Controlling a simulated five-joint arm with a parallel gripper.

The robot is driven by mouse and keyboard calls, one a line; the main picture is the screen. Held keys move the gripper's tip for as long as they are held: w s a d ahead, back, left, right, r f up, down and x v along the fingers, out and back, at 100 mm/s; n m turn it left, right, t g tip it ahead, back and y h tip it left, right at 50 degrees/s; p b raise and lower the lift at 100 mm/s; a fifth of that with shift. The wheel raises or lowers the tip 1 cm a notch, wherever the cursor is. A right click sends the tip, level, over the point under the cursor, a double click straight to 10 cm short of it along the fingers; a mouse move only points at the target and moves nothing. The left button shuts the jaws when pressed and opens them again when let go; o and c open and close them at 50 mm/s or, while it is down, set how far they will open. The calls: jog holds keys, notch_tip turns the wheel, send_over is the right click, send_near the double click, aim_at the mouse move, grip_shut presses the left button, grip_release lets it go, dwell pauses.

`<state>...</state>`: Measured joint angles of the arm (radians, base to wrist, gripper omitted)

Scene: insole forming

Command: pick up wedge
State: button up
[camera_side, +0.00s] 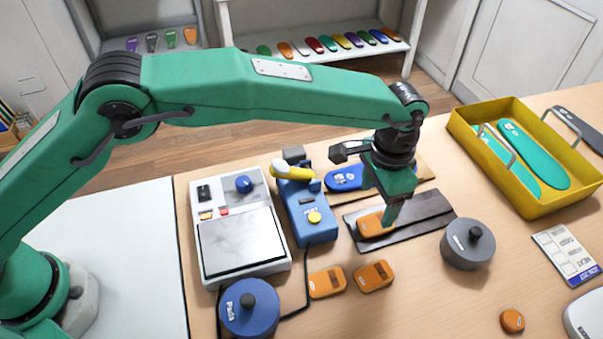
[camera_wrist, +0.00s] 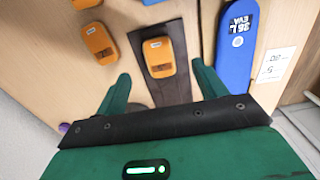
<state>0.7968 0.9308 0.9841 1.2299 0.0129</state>
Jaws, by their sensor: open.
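Several similar orange wedges are in view. One orange wedge (camera_side: 371,225) lies on a dark mat (camera_side: 428,212) in the side view; it also shows in the wrist view (camera_wrist: 159,57), between and beyond my fingertips. Two more orange wedges, one on the left (camera_side: 327,283) and one on the right (camera_side: 374,276), lie on bare table in front of the mat. My gripper (camera_side: 385,212) is open, pointing down at the wedge on the mat. In the wrist view my gripper (camera_wrist: 160,75) has its green fingers spread wide, with nothing held. In the side view a finger partly covers that wedge.
A blue device (camera_side: 306,215) and a scale (camera_side: 241,242) stand left of the mat. A grey round weight (camera_side: 468,244) stands to its right, and a blue one (camera_side: 249,307) at front left. A blue insole (camera_side: 345,178) lies behind. A yellow tray (camera_side: 530,205) stands at right.

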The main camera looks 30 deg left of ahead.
aim_at(370, 225)
jog(key=shift+s+f, duration=0.2)
jog(key=shift+f, duration=3.05)
jog(key=c, duration=1.1)
